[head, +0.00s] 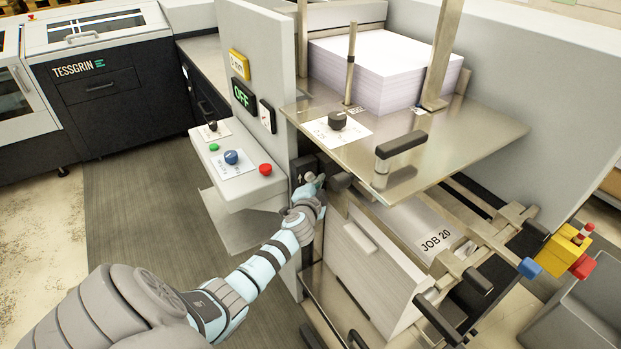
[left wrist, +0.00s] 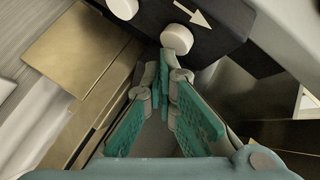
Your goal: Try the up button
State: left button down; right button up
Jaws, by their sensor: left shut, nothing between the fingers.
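A dark control box (head: 301,165) is fixed to the side of the grey upright panel, below the metal shelf. In the left wrist view the dark box (left wrist: 220,22) carries a round white button (left wrist: 177,39) beside a printed white arrow (left wrist: 194,13). A second round white button (left wrist: 123,7) shows at the top edge, partly cut off. My left gripper (head: 317,183) is shut and empty in front of the box. In the left wrist view its fingertips (left wrist: 168,72) are just below the button by the arrow; I cannot tell whether they touch it. My right gripper is not in view.
A metal shelf (head: 455,148) with a paper stack (head: 385,65) overhangs just right of my gripper. A white control ledge with a red button (head: 265,169) is to its left. Below stand a pale block and a JOB 20 sheet (head: 432,238) among metal bars.

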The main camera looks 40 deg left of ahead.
pick_arm(q)
jog(key=shift+w+a, duration=0.2)
jog(key=shift+a, duration=0.3)
dwell(0.5)
jog(key=shift+d, duration=0.1)
jog(key=shift+s+d, duration=0.3)
jog(key=shift+d, duration=0.5)
jog(key=shift+d, duration=0.1)
jog(key=shift+s+d+p, duration=0.1)
jog(key=shift+s+d, duration=0.15)
jog(key=shift+d, duration=0.5)
jog(key=shift+s+d+p, duration=0.1)
jog(key=shift+s+d, duration=0.15)
jog(key=shift+d, duration=0.55)
jog(key=shift+s+d+p, duration=0.1)
jog(key=shift+s+d, duration=0.15)
jog(key=shift+d, duration=0.5)
jog(key=shift+w, duration=0.1)
